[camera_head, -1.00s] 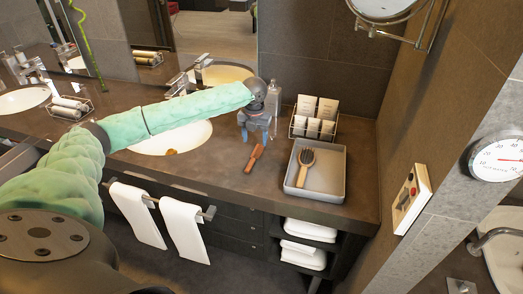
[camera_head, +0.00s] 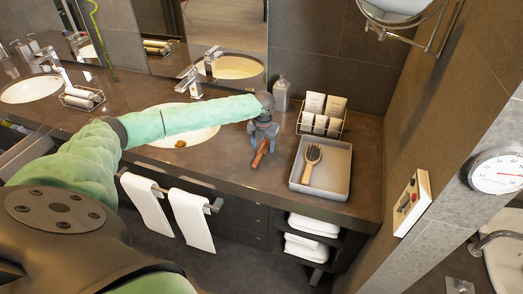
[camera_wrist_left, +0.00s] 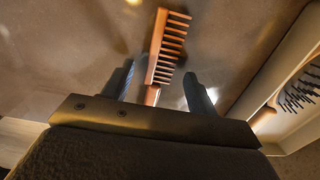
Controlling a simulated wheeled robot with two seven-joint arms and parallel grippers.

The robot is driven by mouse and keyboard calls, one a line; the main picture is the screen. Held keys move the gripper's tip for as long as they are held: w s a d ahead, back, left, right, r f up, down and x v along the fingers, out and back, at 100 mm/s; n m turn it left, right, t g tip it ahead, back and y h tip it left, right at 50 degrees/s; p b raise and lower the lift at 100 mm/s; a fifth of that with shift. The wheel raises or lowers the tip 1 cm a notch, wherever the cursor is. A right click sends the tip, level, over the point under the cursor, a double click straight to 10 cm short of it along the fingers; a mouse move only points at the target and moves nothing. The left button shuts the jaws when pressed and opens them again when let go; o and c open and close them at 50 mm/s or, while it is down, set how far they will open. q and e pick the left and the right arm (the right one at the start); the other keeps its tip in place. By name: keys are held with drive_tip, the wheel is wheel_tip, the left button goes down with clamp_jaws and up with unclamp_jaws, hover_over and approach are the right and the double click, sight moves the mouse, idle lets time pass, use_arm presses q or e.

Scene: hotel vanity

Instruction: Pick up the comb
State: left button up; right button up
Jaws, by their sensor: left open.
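The comb (camera_head: 259,155) is reddish-brown and lies on the dark counter, left of the grey tray. In the left wrist view the comb (camera_wrist_left: 161,58) shows its teeth pointing right, and its lower end runs down between my fingers. My left gripper (camera_head: 262,143) is over the comb and hides part of it. In the left wrist view the left gripper (camera_wrist_left: 160,85) is open, one finger on each side of the comb, with a gap to each. I cannot tell its exact height over the counter. My right gripper is not in view.
A grey tray (camera_head: 343,173) holding a hairbrush (camera_head: 312,158) stands close to the right of the comb. Behind it are a rack of packets (camera_head: 322,115) and a soap bottle (camera_head: 281,95). The sink (camera_head: 190,135) is to the left. The counter's front edge is near.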

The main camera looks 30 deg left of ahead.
use_arm(q)
drive_tip(key=shift+w+f, duration=0.1)
drive_tip(key=shift+f, duration=0.35)
drive_tip(key=c, duration=1.1)
drive_tip(key=shift+o, duration=0.2)
drive_tip(key=shift+r, duration=0.1)
